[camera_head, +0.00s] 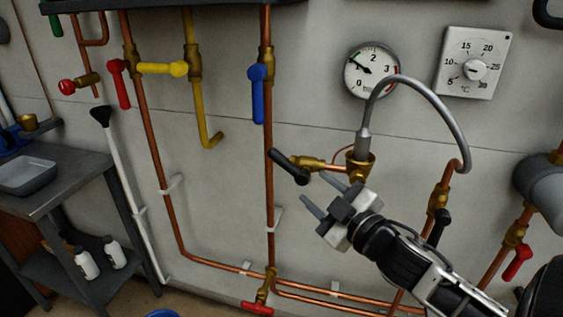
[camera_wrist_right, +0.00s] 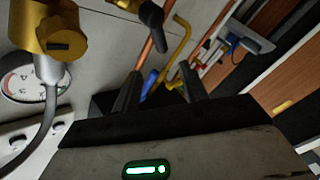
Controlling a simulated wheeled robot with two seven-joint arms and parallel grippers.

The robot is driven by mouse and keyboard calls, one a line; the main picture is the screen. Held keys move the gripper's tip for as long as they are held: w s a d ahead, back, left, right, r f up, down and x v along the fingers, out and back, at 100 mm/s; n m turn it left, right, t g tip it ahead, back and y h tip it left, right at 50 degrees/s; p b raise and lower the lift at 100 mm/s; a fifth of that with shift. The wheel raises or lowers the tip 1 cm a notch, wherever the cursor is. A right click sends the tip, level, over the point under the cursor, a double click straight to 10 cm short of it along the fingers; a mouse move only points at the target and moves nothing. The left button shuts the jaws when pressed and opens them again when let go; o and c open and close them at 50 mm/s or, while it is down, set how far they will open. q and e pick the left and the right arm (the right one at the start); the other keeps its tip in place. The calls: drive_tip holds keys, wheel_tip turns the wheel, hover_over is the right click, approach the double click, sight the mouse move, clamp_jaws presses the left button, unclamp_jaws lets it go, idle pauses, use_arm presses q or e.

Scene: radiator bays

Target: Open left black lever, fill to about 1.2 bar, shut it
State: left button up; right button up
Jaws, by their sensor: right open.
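The left black lever (camera_head: 289,166) sits at the left end of a brass valve (camera_head: 312,164) and slants down to the right. It also shows at the top of the right wrist view (camera_wrist_right: 151,15). A second black lever (camera_head: 439,229) hangs on the right copper pipe. A grey hose (camera_head: 434,98) arches between the brass fitting and that pipe. The round gauge (camera_head: 371,70) has its needle pointing up-left, near 1; the exact reading is too small to tell. My right gripper (camera_head: 314,187) is open and empty, just below the left lever, apart from it in the picture. My left gripper is out of view.
A blue lever (camera_head: 257,94), a yellow lever (camera_head: 163,68) and red levers sit on pipes to the left. A white thermostat dial (camera_head: 474,64) is beside the gauge. A grey bench (camera_head: 62,177) with bottles stands far left. Wall left of my gripper is mostly clear.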

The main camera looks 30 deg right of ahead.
sight(283, 163)
drive_tip(key=w, duration=0.4)
drive_tip(key=w+p, duration=0.1)
drive_tip(key=w, duration=0.4)
drive_tip(key=w+p, duration=0.1)
drive_tip(key=w, duration=0.4)
drive_tip(key=shift+w+d, duration=0.15)
drive_tip(key=shift+d, duration=0.1)
drive_tip(key=shift+f, duration=0.1)
clamp_jaws()
